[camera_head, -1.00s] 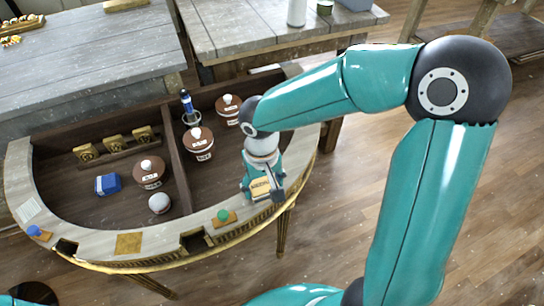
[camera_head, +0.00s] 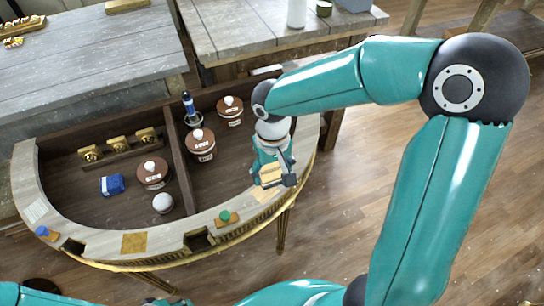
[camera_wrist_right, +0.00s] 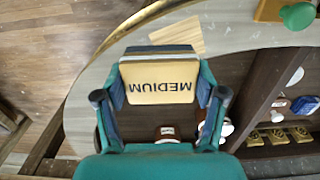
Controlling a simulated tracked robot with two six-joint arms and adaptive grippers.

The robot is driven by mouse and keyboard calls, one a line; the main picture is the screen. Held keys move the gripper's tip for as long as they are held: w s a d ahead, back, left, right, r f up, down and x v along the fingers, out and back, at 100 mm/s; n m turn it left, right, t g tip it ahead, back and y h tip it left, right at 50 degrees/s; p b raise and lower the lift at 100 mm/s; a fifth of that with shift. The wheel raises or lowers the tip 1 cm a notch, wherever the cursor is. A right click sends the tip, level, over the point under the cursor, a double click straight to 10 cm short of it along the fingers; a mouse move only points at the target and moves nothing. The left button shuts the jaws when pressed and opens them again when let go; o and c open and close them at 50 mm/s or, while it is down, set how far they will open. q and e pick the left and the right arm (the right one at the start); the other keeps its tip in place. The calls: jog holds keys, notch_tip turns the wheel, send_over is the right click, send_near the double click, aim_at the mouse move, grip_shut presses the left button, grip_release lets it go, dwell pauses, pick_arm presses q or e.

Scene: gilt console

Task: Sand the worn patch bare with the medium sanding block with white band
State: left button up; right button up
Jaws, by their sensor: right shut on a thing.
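My right gripper (camera_head: 274,172) is shut on the medium sanding block (camera_head: 271,173), a tan block whose face reads MEDIUM in the right wrist view (camera_wrist_right: 158,82). The block is over the right part of the console's curved rim. A pale wood patch (camera_head: 262,193) lies on the rim just beside the block, and shows beyond it in the wrist view (camera_wrist_right: 178,36). I cannot tell whether block and rim touch. A teal and dark piece of my left arm peeks in at the bottom edge; its fingers are unclear.
A golden-tan patch (camera_head: 134,243) lies farther left on the rim. A green knob (camera_head: 225,215) and a blue knob (camera_head: 43,231) stand on it.

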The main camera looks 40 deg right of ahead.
jog(key=shift+r+p, duration=1.4)
jog(key=shift+r, duration=0.7)
